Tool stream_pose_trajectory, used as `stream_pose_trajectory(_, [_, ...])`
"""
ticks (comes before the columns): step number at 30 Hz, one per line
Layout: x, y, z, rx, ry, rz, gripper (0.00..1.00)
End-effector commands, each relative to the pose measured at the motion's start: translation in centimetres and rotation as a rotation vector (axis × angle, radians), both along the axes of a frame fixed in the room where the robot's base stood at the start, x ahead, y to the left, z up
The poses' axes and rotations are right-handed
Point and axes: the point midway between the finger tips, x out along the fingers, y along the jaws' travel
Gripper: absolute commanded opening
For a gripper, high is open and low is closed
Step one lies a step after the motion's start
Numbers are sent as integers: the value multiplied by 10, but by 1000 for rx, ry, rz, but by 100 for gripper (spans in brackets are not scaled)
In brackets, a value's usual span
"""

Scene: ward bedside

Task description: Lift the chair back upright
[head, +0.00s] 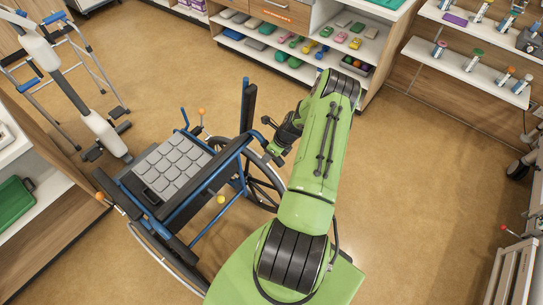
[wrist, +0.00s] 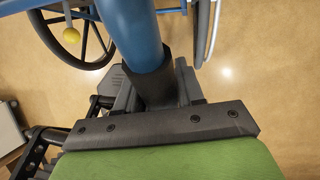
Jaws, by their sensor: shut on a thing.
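The chair is a wheelchair with a blue frame (head: 217,183), a grey padded panel (head: 172,166) and large dark wheels (head: 262,188). It stands left of my arm in the head view; I cannot tell how far it is tilted. My gripper (head: 273,148) is at the chair's right side, by the end of a blue frame bar. In the wrist view, my gripper (wrist: 155,98) is shut around the dark end of a thick blue tube (wrist: 136,35). My gripper hides part of the tube.
A white and grey lift-like stand (head: 98,125) and a walking frame (head: 40,75) are at the left. A shelf with a green tray (head: 14,203) is at the left edge. Shoe shelves (head: 285,62) line the back.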

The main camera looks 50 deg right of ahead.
Motion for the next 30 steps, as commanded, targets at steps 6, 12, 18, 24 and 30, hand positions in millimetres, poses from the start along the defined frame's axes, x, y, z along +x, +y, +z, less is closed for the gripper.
stream_pose_trajectory(6, [11, -1, 19, -7, 74, 1, 0])
stream_pose_trajectory(12, [14, -1, 23, -6, 108, 1, 0])
stream_pose_trajectory(18, [14, 0, 23, -6, 115, 1, 0])
stream_pose_trajectory(24, [14, 0, 23, -6, 113, 2, 0])
stream_pose_trajectory(30, [13, 0, 22, -5, 116, 2, 58])
